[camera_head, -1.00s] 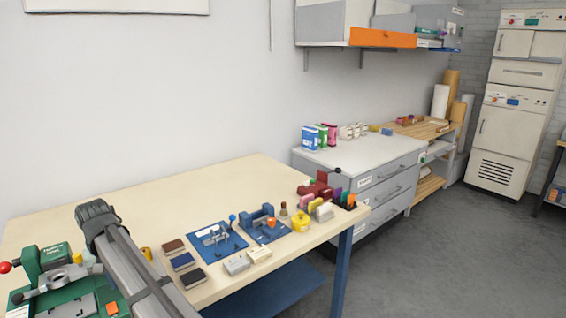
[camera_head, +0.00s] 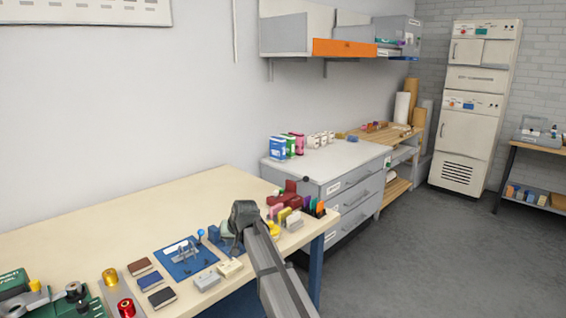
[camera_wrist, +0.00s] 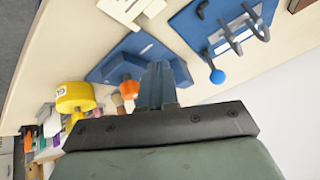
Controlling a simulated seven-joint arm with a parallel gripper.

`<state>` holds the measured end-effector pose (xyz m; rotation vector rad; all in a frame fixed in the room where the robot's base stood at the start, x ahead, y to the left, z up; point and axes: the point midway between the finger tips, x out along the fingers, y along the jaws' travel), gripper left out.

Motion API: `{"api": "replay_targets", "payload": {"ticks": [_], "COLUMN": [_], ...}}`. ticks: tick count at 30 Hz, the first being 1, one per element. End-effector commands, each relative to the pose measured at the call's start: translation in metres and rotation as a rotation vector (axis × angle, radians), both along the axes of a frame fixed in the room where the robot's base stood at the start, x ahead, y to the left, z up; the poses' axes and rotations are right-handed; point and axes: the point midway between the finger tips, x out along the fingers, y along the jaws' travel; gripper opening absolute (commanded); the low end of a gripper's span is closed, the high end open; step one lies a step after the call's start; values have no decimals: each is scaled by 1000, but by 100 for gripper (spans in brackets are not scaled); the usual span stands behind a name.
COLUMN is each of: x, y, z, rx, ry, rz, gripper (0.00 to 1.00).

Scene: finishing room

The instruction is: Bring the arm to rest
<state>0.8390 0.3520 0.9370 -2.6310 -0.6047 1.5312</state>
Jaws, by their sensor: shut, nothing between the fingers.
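My gripper shows in the wrist view (camera_wrist: 156,84) with its two blue-grey fingers together and nothing between them. It is over the workbench (camera_head: 130,216), beside a blue fixture (camera_wrist: 172,65) with an orange knob. I cannot tell whether the fingers touch the fixture. In the head view my arm reaches in from the lower right, and its dark end covers part of this fixture; the fingers cannot be made out there.
Near the gripper are a blue plate with hooks (camera_wrist: 229,30) and a yellow glue container (camera_wrist: 75,97). Small blocks (camera_head: 208,281), spools (camera_head: 126,307) and a green machine (camera_head: 22,296) crowd the bench front. A grey drawer cabinet (camera_head: 328,168) stands right. The bench's back is clear.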

Motion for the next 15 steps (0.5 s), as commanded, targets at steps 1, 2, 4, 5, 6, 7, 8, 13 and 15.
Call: {"api": "replay_targets", "payload": {"ticks": [1,2,4,5,6,7,8,13,15], "x": [10,17,30,35,42,47,50,60,54], "y": [-27,-41,-73,-88,-107,-122,-136,-215,-244], "z": [-1,-1,0,0,0,-1,-2,-22,-45], "rx": [14,21,42,49,58,64,68,84,76], "ry": [-22,-37,-72,-85,-105,-120,-133,-183,-178], "rz": [-33,-51,-93,-111,-135,-154,-171,-267,-299], "gripper": [0,0,0,0,0,0,0,0,0]}}
